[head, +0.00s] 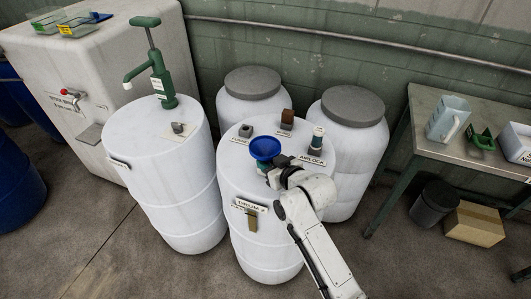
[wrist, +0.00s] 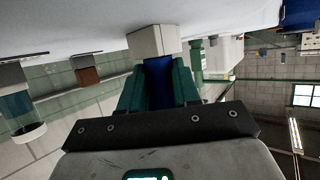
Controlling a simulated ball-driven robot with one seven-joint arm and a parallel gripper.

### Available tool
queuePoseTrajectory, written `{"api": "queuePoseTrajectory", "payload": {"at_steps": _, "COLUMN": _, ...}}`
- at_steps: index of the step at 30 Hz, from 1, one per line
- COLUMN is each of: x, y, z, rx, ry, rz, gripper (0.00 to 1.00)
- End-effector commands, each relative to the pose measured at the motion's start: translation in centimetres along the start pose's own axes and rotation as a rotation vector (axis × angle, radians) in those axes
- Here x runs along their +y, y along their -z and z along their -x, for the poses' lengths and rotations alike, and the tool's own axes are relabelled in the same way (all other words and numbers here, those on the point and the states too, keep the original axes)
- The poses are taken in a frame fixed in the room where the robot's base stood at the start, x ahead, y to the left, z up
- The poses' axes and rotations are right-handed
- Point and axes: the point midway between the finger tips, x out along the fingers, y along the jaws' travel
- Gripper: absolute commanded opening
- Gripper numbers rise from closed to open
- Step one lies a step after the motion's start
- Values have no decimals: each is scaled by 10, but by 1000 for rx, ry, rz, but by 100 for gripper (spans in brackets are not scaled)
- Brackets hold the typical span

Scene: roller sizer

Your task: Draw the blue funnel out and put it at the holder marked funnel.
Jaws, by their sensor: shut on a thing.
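The blue funnel (head: 265,148) stands bowl up over the top of the white drum marked DRUM 2 (head: 265,240). My gripper (head: 266,166) is at the funnel from the right, just under its bowl. In the wrist view my gripper (wrist: 158,88) has its green fingers shut on the blue funnel (wrist: 158,78). A pale block (wrist: 153,40) on the drum top is right at the funnel's lower end; whether the stem is still inside it is hidden. The holder marked funnel is a small grey block (head: 246,130) behind and left of the funnel, with its label in front.
On the same drum top, a brown piece (head: 287,116) stands at the back and the airlock (head: 318,137) at the right. A drum with a green pump (head: 158,75) is at left. Two grey-lidded drums (head: 347,106) stand behind. A bench (head: 425,105) is at right.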

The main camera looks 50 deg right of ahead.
Motion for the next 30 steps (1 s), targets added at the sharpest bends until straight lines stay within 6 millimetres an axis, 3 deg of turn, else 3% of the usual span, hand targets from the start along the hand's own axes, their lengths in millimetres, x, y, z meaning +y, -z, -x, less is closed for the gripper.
{"api": "queuePoseTrajectory", "payload": {"at_steps": 8, "x": 0, "y": 4, "z": 1, "rx": 3, "ry": 0, "rz": 0, "gripper": 0}}
{"api": "queuePoseTrajectory", "payload": {"at_steps": 15, "x": 0, "y": 30, "z": 11, "rx": 6, "ry": 0, "rz": 2, "gripper": 0}}
{"api": "queuePoseTrajectory", "payload": {"at_steps": 20, "x": 3, "y": 47, "z": 46, "rx": 5, "ry": 0, "rz": 1, "gripper": 0}}
{"api": "queuePoseTrajectory", "payload": {"at_steps": 24, "x": 5, "y": 67, "z": 85, "rx": 6, "ry": 0, "rz": 1, "gripper": 0}}
{"api": "queuePoseTrajectory", "payload": {"at_steps": 30, "x": 11, "y": 65, "z": 139, "rx": 0, "ry": -1, "rz": 1, "gripper": 0}}
